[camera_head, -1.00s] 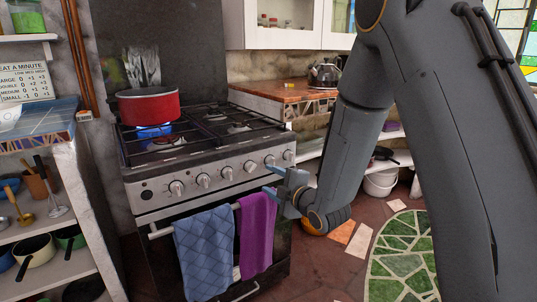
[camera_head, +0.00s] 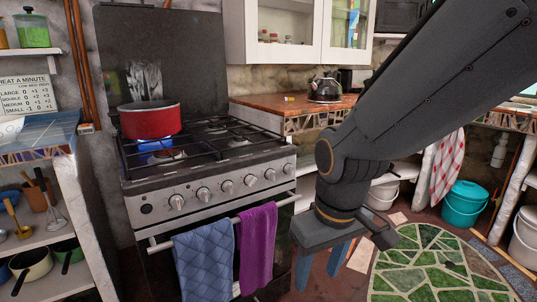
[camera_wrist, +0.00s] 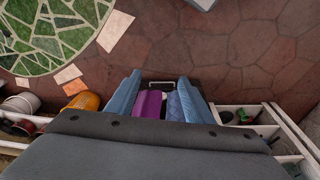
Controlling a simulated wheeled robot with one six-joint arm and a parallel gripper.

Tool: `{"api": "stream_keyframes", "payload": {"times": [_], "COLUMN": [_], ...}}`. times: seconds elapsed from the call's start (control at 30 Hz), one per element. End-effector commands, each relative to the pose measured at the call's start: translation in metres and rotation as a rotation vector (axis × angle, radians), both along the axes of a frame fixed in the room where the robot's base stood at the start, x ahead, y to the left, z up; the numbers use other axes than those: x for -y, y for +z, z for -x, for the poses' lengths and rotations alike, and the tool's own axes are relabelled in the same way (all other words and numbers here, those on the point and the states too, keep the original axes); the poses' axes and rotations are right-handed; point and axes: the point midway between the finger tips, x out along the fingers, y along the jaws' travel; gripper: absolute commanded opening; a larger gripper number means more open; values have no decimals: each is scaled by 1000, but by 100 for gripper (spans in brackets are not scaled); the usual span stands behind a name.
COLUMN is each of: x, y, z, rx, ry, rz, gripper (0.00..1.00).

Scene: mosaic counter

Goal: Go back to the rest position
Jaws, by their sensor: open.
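My gripper (camera_head: 321,274) hangs with its fingers pointing down, in front of the stove's right side and to the right of the towels. Its two blue fingers stand apart with nothing held between them. In the wrist view my gripper (camera_wrist: 158,92) is seen from above, with both blue fingers spread. A purple towel (camera_wrist: 150,106) and part of a blue towel show past the fingers, below them. The stove (camera_head: 215,185) carries a red pot (camera_head: 150,120) on its left rear burner, over a blue flame-like patch.
A blue towel (camera_head: 203,262) and a purple towel (camera_head: 257,240) hang on the oven handle. A wooden counter (camera_head: 290,106) with a kettle (camera_head: 324,84) stands behind right. A teal bucket (camera_head: 463,203) is at far right. Open floor with a green mosaic (camera_head: 440,262) lies right.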

Motion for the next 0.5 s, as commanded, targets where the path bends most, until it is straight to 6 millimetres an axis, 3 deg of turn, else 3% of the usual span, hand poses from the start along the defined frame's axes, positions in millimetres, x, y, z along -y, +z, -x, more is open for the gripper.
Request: {"api": "stream_keyframes", "payload": {"times": [0.27,0.5], "x": [4,16], "y": [15,33], "z": [74,68], "rx": [-187,-181], "ry": [-149,-187], "rz": [-8,-1], "gripper": [47,47]}}
